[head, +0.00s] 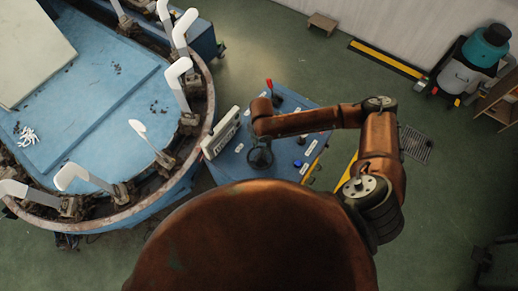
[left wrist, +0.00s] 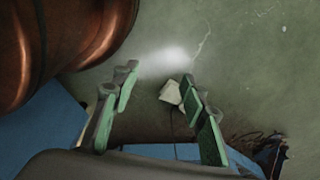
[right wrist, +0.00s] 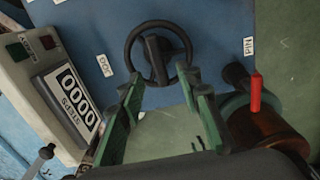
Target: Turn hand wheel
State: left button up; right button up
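The dark hand wheel (right wrist: 158,52) shows in the right wrist view as a ring with a thick centre bar, on a blue panel. It also shows as a small dark ring in the head view (head: 260,158). My right gripper (right wrist: 163,86) is open, its green-padded fingers apart, with the tips close to the wheel's near rim. I cannot tell whether they touch it. Nothing is held between them. My left gripper (left wrist: 158,83) is open and empty over green floor in the left wrist view. It is hidden in the head view.
A red-handled lever (right wrist: 255,92) stands to the right. The blue console (head: 290,165) sits beside the round blue machine (head: 95,110) with white sock forms. Green floor (head: 305,60) lies open behind the console.

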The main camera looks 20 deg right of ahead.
aim_at(260, 154)
jog(key=f, duration=0.2)
jog(key=shift+a+f, duration=0.2)
jog(key=shift+f, duration=0.15)
notch_tip(260, 154, down, 4)
jog(key=shift+w+r, duration=0.1)
jog(key=shift+r, duration=0.1)
jog(key=shift+f, duration=0.55)
jog(key=c, duration=0.5)
pick_arm(q)
jog(key=shift+s+a+r, duration=0.1)
jog(key=shift+s+r, duration=0.1)
jog(key=shift+s, duration=0.35)
pick_arm(e)
grip_shut()
